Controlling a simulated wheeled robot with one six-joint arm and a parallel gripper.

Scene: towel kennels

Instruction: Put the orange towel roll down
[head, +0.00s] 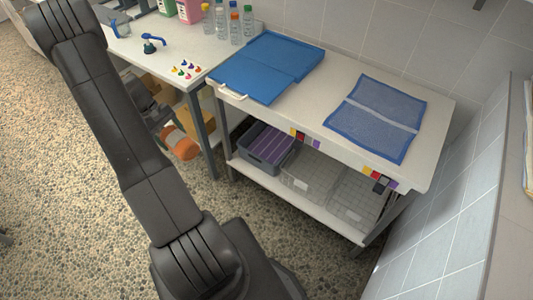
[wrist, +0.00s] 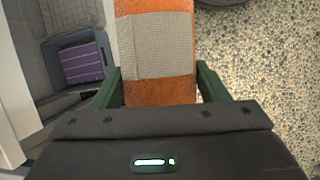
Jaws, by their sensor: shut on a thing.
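In the wrist view, an orange towel roll (wrist: 160,92) with a beige-grey band around its middle lies between the green fingers of my gripper (wrist: 158,85). The gripper is shut on it, and its far end runs out of the top of the picture. In the head view, the orange roll (head: 182,146) shows low beside the left table's leg, partly hidden by my arm. My gripper is mostly hidden there. A grey crate (head: 256,163) on the right table's lower shelf holds purple towels (head: 267,143); the crate also shows left of the roll in the wrist view (wrist: 107,42).
Two wire baskets (head: 307,172) (head: 357,199) beside the crate look empty. Bottles (head: 235,27) and small coloured pieces (head: 186,69) stand on the left table. Pebbled floor (head: 60,180) is open at the left.

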